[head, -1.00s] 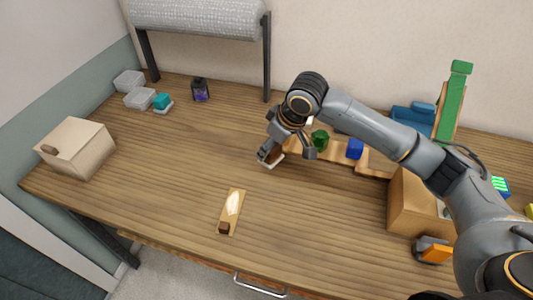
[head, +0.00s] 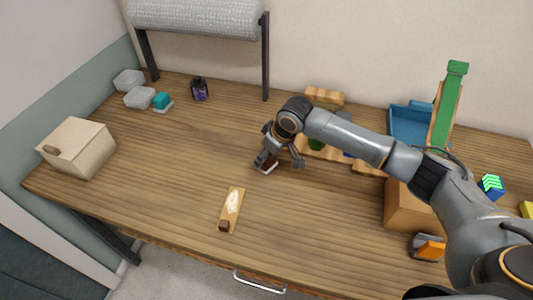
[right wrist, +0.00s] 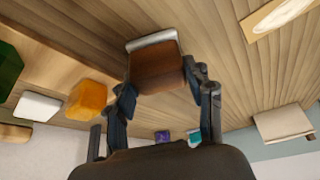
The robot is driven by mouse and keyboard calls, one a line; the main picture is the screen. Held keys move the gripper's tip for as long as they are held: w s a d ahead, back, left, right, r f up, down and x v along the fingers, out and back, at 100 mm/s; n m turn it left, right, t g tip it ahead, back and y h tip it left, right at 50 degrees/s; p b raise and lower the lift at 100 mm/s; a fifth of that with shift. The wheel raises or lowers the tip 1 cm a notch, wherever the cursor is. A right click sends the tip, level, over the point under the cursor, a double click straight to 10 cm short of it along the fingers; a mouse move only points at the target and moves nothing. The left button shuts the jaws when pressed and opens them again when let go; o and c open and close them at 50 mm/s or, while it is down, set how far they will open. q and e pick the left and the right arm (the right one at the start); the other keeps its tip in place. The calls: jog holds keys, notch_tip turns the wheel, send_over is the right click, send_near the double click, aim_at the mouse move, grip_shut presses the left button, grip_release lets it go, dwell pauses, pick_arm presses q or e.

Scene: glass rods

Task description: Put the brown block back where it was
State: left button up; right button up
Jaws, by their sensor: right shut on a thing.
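A brown block (right wrist: 156,68) with a pale silvery end is between the fingers of my right gripper (right wrist: 165,92) in the right wrist view. The fingers are shut on its sides. In the head view my right gripper (head: 268,160) points down, with the brown block (head: 263,160) low over the table, left of the wooden pieces; I cannot tell whether it touches the table. A light wooden board (head: 232,203) with a pale oval and a small dark brown piece (head: 224,225) at its near end lies in front of the gripper. My left gripper is not in view.
A wooden tray (head: 325,152) with coloured blocks is partly hidden behind my right arm. An orange block (right wrist: 88,98) and a white block (right wrist: 37,106) show in the wrist view. A cream box (head: 77,148) stands far left. The table's left middle is clear.

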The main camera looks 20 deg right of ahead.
jog(key=o, duration=1)
jog(key=shift+s+d+r, duration=0.1)
jog(key=shift+r, duration=0.4)
jog(key=b+v, duration=0.1)
jog(key=v, duration=1)
jog(key=shift+r, duration=0.15)
